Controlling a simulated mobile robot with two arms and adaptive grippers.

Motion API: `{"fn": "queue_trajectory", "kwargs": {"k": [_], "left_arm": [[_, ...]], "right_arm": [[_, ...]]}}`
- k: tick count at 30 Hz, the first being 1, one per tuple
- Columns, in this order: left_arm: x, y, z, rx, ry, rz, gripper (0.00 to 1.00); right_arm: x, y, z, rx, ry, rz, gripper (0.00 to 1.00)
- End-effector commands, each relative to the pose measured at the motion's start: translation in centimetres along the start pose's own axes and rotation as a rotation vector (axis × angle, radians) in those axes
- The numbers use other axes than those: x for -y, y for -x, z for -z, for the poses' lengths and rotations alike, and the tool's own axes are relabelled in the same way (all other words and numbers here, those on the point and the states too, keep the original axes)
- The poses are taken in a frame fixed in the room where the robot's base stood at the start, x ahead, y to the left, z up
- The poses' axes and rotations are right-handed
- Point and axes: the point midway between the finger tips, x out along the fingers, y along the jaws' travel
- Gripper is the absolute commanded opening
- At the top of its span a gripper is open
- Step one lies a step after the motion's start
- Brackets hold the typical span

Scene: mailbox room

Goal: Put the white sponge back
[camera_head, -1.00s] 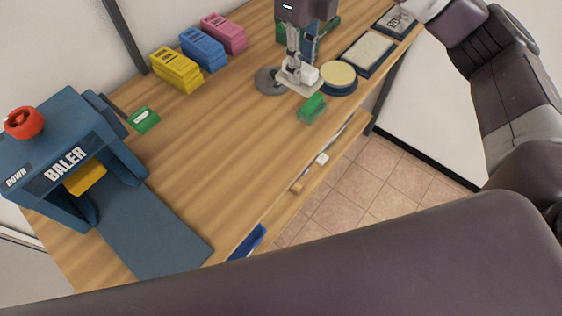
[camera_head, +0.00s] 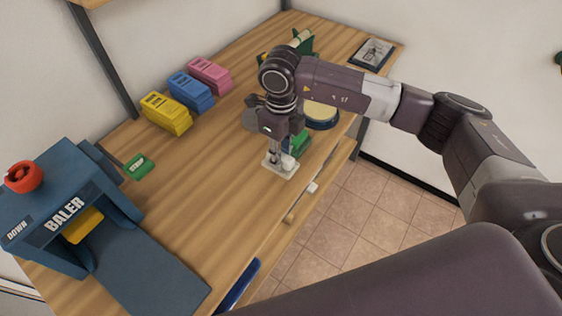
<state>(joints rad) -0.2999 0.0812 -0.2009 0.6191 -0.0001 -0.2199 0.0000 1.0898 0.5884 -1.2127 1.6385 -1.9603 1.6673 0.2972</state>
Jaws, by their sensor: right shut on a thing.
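My right gripper (camera_head: 277,160) points down over the wooden table near its front edge. It is shut on a small, flat whitish piece, which looks like the white sponge (camera_head: 285,172). The fingers partly cover it, and I cannot tell whether it touches the table. A round dark dish with a cream pad (camera_head: 322,112) is behind and to the right of the gripper, partly hidden by my right arm. My left gripper is not in view.
A green block (camera_head: 301,146) is just right of the gripper. Yellow (camera_head: 166,114), blue (camera_head: 191,92) and pink (camera_head: 210,75) stacks stand along the wall. The blue baler (camera_head: 72,205) is at left. The middle of the table (camera_head: 205,165) is clear.

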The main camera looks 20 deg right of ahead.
Motion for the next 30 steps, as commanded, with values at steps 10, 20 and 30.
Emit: {"fn": "queue_trajectory", "kwargs": {"k": [10,20,30], "left_arm": [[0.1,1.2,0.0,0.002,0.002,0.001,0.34],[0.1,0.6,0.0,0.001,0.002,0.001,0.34],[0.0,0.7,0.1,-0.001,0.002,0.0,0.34]], "right_arm": [[0.0,-4.1,0.1,-0.002,0.0,-0.001,0.02],[0.0,-4.6,0.0,0.0,0.001,0.001,0.02],[0.0,-4.5,0.0,0.0,0.0,0.0,0.39]]}}
